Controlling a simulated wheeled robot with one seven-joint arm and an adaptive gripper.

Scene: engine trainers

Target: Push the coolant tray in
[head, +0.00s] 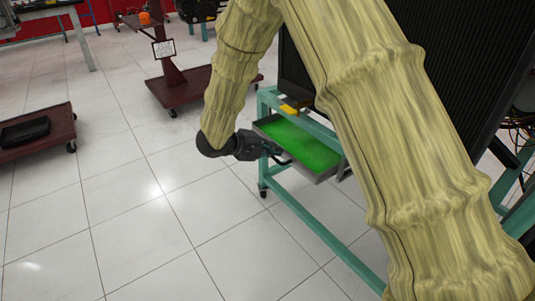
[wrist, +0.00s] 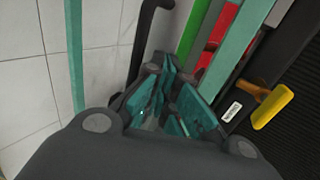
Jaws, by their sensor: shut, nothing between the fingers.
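The coolant tray (head: 325,174) is a shallow grey tray holding bright green liquid. It sits low in a teal wheeled frame (head: 310,215), and part of it shows outside the frame's upper rail. My arm hides its right end. My gripper (head: 275,150) is shut and empty, close to the tray's near left side; I cannot tell whether it touches. In the wrist view, my gripper's teal-padded fingers (wrist: 168,78) are together. A dark curved bar (wrist: 138,45) stands just left of them, and a green strip (wrist: 193,38) shows beyond.
A black finned panel (head: 450,75) rises above the frame. A yellow handle (head: 290,108) sits above the tray. A dark red wheeled stand (head: 180,85) and a low cart (head: 40,135) stand to the left. The tiled floor (head: 140,220) in front is clear.

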